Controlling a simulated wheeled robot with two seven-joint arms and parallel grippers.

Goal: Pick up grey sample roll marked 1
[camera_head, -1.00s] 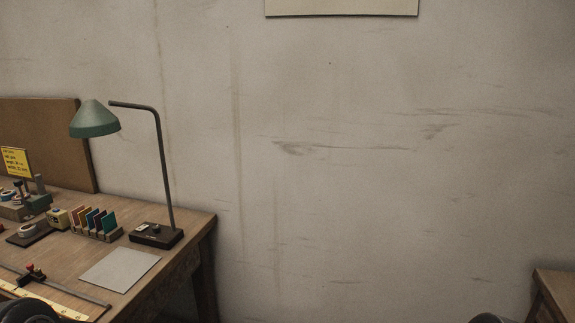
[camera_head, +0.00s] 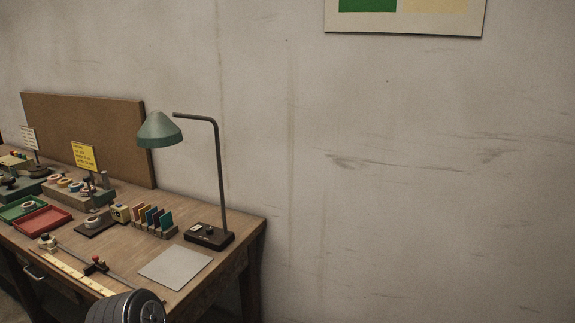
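All are too small to read a number 1, so I cannot tell which is the grey sample roll. Neither of my grippers is in view. Only a dark rounded part that seems to be my arm shows at the bottom left.
The workbench (camera_head: 135,246) holds a red tray (camera_head: 43,222), a green tray (camera_head: 13,210), a ruler strip (camera_head: 84,274) with a rod behind it, coloured cards (camera_head: 153,217), a grey sheet (camera_head: 175,267) and a green lamp (camera_head: 159,130). A corkboard (camera_head: 90,135) stands behind.

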